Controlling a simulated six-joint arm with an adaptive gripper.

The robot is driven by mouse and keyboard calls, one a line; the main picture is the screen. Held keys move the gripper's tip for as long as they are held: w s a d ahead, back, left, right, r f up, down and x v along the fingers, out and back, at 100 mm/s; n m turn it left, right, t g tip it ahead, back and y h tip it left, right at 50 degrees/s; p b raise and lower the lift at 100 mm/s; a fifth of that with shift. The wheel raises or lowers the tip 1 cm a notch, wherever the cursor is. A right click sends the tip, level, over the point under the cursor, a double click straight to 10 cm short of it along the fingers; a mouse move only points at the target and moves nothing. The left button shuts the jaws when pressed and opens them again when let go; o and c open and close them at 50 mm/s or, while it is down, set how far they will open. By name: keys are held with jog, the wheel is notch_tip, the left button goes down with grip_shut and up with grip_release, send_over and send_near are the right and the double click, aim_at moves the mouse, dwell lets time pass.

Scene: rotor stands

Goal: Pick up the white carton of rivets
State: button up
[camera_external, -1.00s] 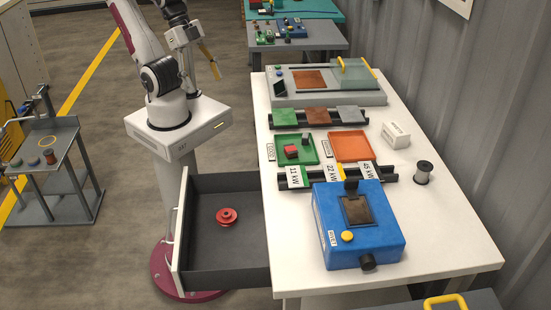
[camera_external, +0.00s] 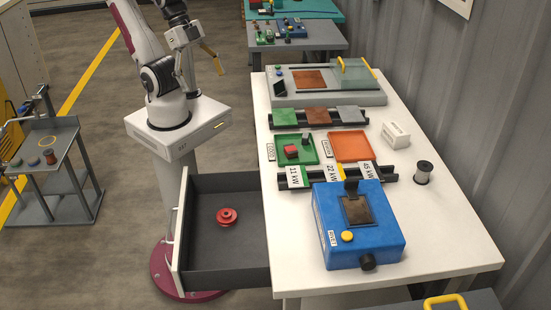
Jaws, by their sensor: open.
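The white carton of rivets (camera_external: 396,135) sits on the right side of the white table, right of the orange tray. It is a small box with faint marking on its front face. My gripper (camera_external: 217,60) is at the upper left, beyond the table's left edge and well apart from the carton. Its fingers are spread and nothing is between them.
The orange tray (camera_external: 351,147) and a spool (camera_external: 423,172) stand near the carton. A blue machine (camera_external: 361,222) stands at the front, and a grey fixture with a clear cover (camera_external: 353,78) at the back. An open drawer (camera_external: 225,257) holds a red part (camera_external: 227,216).

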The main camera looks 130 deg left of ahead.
jog(key=w+a+r+n+t, duration=0.1)
jog(key=w+a+n+t, duration=0.15)
jog(key=w, duration=1.15)
jog(key=w+a+r+n+t, duration=0.1)
jog(key=w+a, duration=0.3)
jog(key=w, duration=1)
jog(key=w+a+f+n+y, duration=0.1)
jog(key=w+a+f+y, duration=0.15)
jog(key=w+a, duration=0.5)
jog(key=n+g+y, duration=0.2)
jog(key=n+y, duration=0.5)
jog(key=y, duration=0.1)
send_near(392, 130)
jog(key=x, duration=0.5)
jog(key=shift+w, duration=0.1)
jog(key=shift+x, duration=1.3)
